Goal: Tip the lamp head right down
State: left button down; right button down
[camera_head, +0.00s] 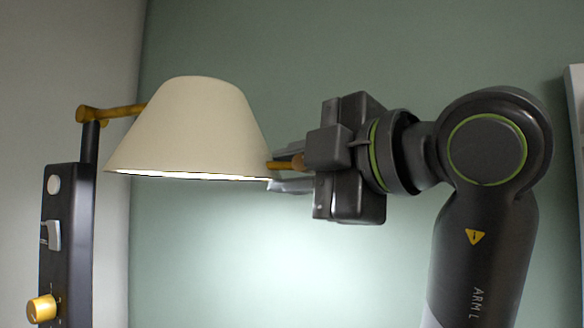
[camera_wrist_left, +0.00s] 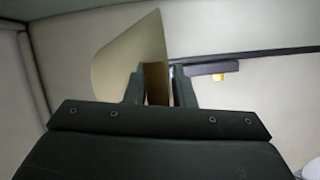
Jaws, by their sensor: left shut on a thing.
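The cream lamp head (camera_head: 188,130) hangs at centre left in the head view, its lit opening facing down and its lower rim close to level. A brass arm (camera_head: 122,111) joins it to a dark post at the left. My left gripper (camera_head: 283,172) is at the lamp head's right edge, shut on a brass handle (camera_head: 297,162). In the left wrist view the handle (camera_wrist_left: 156,82) stands between the fingers, with the lamp head (camera_wrist_left: 128,58) beyond. The gripper partly hides the handle. My right gripper is not in view.
A dark upright panel (camera_head: 67,240) at the left carries a round white button (camera_head: 54,185), a grey switch (camera_head: 52,235) and a yellow knob (camera_head: 41,308). A plain green wall (camera_head: 230,255) lies behind. The space below the lamp head looks clear.

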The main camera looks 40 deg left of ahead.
pick_arm(q)
jog(key=s+a+f+m+y+b, duration=0.1)
jog(key=a+f+b, duration=0.3)
jog(key=f+b, duration=0.4)
jog(key=s+a+f+m+t+y+b, duration=0.1)
jog(key=a+f+y+b, duration=0.3)
jog(key=f+b, duration=0.4)
jog(key=a+b, duration=0.1)
jog(key=b, duration=0.2)
jog(key=shift+f+m+t, duration=0.15)
jog(key=shift+m+t, duration=0.15)
jog(key=shift+m, duration=0.1)
jog(key=shift+s, duration=0.1)
jog(key=c, duration=1.5)
grip_release()
jog(key=shift+c, duration=0.2)
jog(key=shift+o, duration=1.1)
jog(key=shift+a+f, duration=0.1)
jog(key=shift+a, duration=0.1)
jog(key=shift+d, duration=0.2)
